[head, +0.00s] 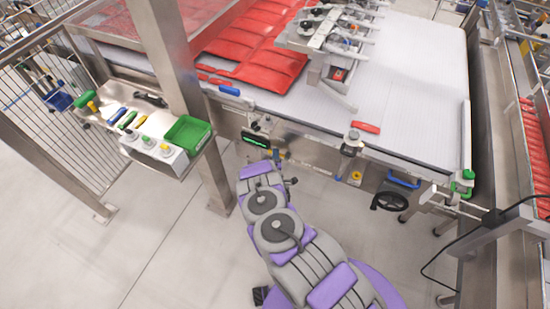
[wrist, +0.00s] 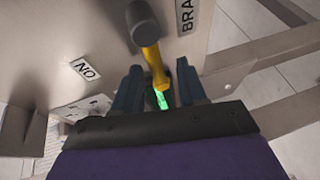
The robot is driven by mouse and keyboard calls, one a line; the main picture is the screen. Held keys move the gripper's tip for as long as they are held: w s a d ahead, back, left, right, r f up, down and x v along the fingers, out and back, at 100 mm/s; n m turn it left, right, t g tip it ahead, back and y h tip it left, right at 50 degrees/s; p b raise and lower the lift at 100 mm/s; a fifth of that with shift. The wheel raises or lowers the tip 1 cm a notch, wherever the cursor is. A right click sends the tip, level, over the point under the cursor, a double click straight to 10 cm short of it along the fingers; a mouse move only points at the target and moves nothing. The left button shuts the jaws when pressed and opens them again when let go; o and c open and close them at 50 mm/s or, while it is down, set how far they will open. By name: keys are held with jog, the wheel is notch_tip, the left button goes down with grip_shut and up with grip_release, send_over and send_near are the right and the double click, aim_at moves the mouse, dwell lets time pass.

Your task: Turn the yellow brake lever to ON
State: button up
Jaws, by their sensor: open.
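The yellow brake lever (wrist: 156,66) has a dark grey round knob (wrist: 144,24) at its end. In the wrist view, it stands at a grey metal panel (wrist: 95,40). My gripper (wrist: 160,70) is open, with one dark blue finger on each side of the yellow shaft. I cannot tell whether either finger touches it. A small green part shows between the fingers below the shaft. A label reading like "NO" (wrist: 85,68) sits left of the lever. A label starting "BRA" (wrist: 187,16), partly cut off, sits right of the knob.
In the head view, my purple and grey arm reaches the front of a machine with a white conveyor (head: 420,90) and red packs (head: 262,45). A steel post (head: 175,70) and a tool shelf with a green bin (head: 187,133) stand left. A black handwheel (head: 388,201) is right. Floor is clear at lower left.

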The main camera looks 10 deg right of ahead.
grip_shut()
dwell(0.3)
dwell(0.4)
